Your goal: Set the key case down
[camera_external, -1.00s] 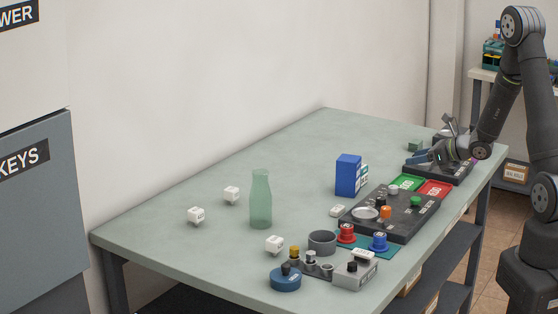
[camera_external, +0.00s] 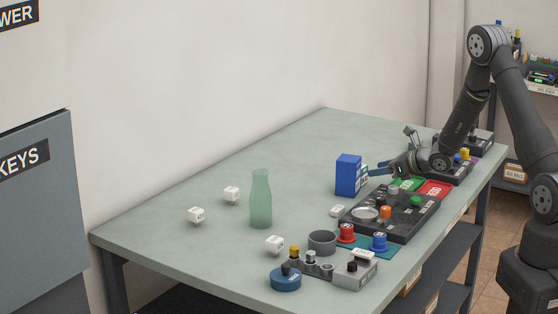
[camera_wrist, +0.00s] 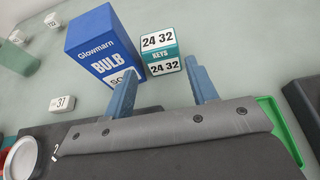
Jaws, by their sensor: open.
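The key case (camera_wrist: 160,53) is a small white and teal block marked "24 32" and "KEYS". It stands right beside the blue Glowmarn bulb box (camera_wrist: 103,45). In the external view the key case (camera_external: 364,174) shows at the right side of the bulb box (camera_external: 348,175). My gripper (camera_wrist: 160,67) is open, and its two blue fingers point toward the key case, which shows just beyond and between their tips. In the external view my gripper (camera_external: 374,172) is low over the table, close to the key case. I cannot tell whether a finger touches it.
A dark tray (camera_external: 395,230) with coloured knobs lies in front of the bulb box. Green (camera_external: 407,184) and red (camera_external: 436,188) pads lie below my arm. A white tag block marked 37 (camera_wrist: 62,103) is nearby.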

